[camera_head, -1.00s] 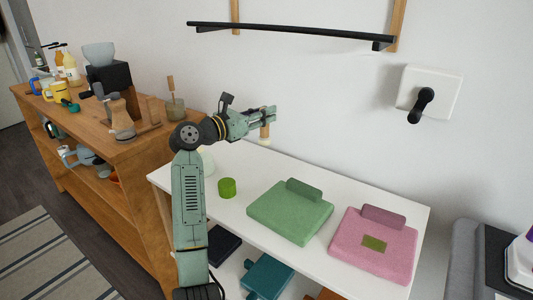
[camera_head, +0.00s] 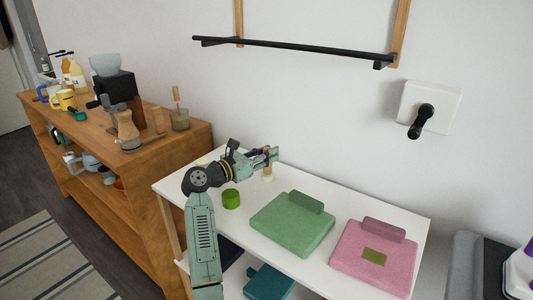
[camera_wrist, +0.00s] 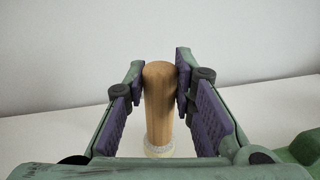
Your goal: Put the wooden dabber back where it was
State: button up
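The wooden dabber is a light brown wooden cylinder (camera_wrist: 159,100) with a pale round base (camera_wrist: 158,150). It stands upright between the two fingers of my gripper (camera_wrist: 160,82) in the wrist view, and the far finger pads meet both sides of its upper part. In the head view, my gripper (camera_head: 270,155) is low over the back left of the white table (camera_head: 337,200). The dabber (camera_head: 267,166) shows below the fingers, its base at or very near the tabletop. Its exact contact with the table is hard to tell.
The wall is close behind. A wooden cabinet (camera_head: 165,147) with a coffee grinder (camera_head: 114,85) stands left.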

jog(key=o, duration=0.4)
jog(key=shift+r, duration=0.15)
